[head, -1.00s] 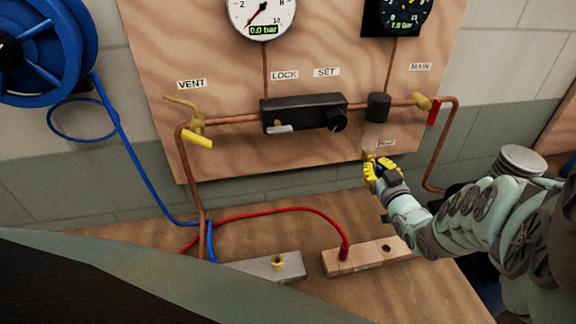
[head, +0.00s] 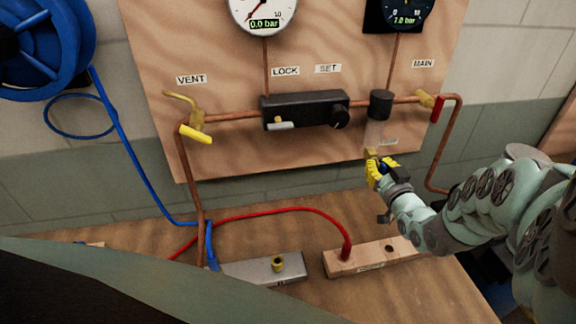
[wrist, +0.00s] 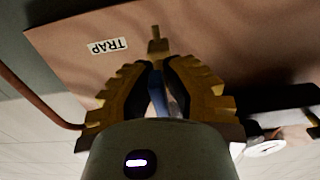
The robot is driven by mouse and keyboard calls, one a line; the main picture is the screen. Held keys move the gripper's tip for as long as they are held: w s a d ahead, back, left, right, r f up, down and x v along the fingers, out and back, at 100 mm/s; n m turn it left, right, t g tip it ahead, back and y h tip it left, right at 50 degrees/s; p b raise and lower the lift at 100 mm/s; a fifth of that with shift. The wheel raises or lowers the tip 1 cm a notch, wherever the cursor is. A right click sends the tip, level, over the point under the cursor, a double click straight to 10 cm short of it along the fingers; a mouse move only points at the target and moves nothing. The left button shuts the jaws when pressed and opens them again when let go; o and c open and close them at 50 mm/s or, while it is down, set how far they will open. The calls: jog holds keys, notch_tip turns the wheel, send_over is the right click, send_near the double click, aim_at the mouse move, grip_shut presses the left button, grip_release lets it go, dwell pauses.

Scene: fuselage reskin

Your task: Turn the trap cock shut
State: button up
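The trap cock (wrist: 155,42) is a small brass fitting, just beyond my fingertips in the wrist view. In the head view, its brass top (head: 371,153) shows under the clear bowl of the trap (head: 375,134). A narrow blue piece, apparently its lever (wrist: 158,96), lies between my fingers. My gripper (head: 377,168) has yellow fingers with dark inner pads, and it also shows in the wrist view (wrist: 159,66). The fingers are close together and appear shut on the blue lever. The gripper hides most of the cock in the head view, so its exact angle cannot be told.
A TRAP label (wrist: 107,47) is on the wooden panel (head: 280,165) beside the cock. The copper main pipe (head: 447,145) runs down at the right, with a red-handled main valve (head: 437,108). Below are a wooden block (head: 360,262) with a red hose and a grey block (head: 245,272).

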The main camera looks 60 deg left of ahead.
jog(key=o, duration=0.5)
jog(key=shift+v, duration=6)
jog(key=shift+w, duration=0.1)
